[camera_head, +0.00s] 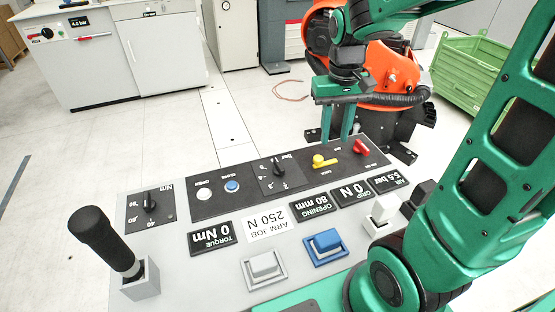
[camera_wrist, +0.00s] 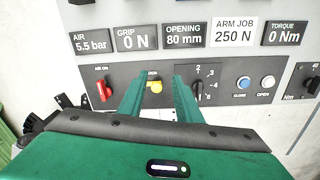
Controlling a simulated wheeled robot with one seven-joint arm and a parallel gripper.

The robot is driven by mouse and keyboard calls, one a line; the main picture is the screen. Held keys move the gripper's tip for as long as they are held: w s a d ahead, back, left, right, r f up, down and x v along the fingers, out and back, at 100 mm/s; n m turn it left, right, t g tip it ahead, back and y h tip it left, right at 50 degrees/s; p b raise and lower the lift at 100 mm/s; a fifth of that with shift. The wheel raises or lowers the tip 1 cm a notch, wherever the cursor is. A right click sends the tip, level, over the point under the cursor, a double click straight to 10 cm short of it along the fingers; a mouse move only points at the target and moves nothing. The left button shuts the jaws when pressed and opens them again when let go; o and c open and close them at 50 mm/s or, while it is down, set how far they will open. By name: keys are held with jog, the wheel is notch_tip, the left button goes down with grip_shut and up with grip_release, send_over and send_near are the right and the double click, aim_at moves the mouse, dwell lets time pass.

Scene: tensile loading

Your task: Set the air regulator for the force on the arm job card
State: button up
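The air regulator is a black knob on a bar scale (camera_head: 279,171); it also shows in the wrist view (camera_wrist: 198,88), partly behind a finger. Its exact setting is hard to read. The arm job card (camera_head: 266,223) reads 250 N, also in the wrist view (camera_wrist: 233,32). A yellow lock lever (camera_head: 323,161) sits beside the regulator and shows between my fingers in the wrist view (camera_wrist: 155,87). My gripper (camera_head: 338,124) is open and empty above the panel, its fingers on either side of the yellow lever in the picture. Contact cannot be told.
A red air lever (camera_head: 361,147) is beside the yellow one. Displays read air 5.5 bar (camera_wrist: 91,41), grip 0 N (camera_wrist: 137,37), opening 80 mm (camera_wrist: 185,35) and torque 0 Nm (camera_wrist: 284,33). A black-handled joystick (camera_head: 105,245) stands up at the panel's left.

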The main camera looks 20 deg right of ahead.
aim_at(279, 163)
jog(key=w+a+f+n, duration=0.3)
jog(key=w+a+f, duration=0.2)
jog(key=w+a, duration=0.55)
jog(key=f, duration=1)
jog(key=shift+a+f, duration=0.15)
jog(key=shift+a, duration=0.05)
grip_shut()
